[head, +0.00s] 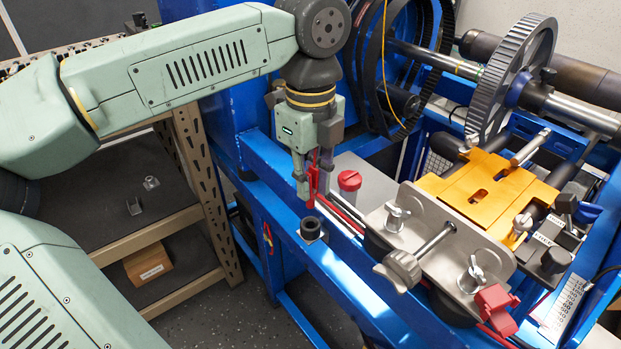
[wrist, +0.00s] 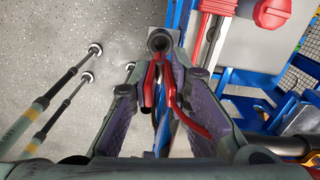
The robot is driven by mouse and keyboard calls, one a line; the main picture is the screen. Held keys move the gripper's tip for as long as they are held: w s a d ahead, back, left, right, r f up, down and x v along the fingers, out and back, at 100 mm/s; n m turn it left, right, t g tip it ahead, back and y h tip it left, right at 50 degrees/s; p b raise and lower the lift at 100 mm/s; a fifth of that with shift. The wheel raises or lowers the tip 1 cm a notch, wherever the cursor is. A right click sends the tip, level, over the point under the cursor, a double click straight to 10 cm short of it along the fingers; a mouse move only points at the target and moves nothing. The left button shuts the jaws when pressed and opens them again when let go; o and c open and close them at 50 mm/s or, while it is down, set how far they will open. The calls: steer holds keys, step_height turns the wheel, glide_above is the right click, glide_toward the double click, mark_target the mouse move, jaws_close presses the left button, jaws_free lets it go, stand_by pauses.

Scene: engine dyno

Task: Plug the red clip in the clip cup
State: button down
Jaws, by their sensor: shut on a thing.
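The red clip (head: 314,179) is held between the fingers of my gripper (head: 309,185), pointing down. In the wrist view the red clip (wrist: 169,84) shows as two red arms between the fingers of my gripper (wrist: 163,88), with a red lead running off to the lower right. The clip cup (head: 311,229) is a small dark round cup on the blue rail, just below the clip in the head view. In the wrist view the clip cup (wrist: 160,41) is at the top centre, just beyond the clip's tip. The clip looks above and outside the cup.
A red-capped container (head: 349,183) stands close to the right of my gripper. The blue frame (head: 345,275) runs below. A shelf (head: 150,230) stands at left.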

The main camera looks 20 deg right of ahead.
mark_target(310, 206)
steer(key=shift+f, duration=0.15)
steer(key=shift+f+b, duration=1.75)
steer(key=shift+f+b, duration=1.45)
steer(key=shift+f, duration=0.2)
steer(key=c, duration=1.4)
jaws_free()
steer(key=shift+r, duration=0.15)
steer(key=shift+r+p, duration=2.55)
steer(key=shift+r, duration=1.15)
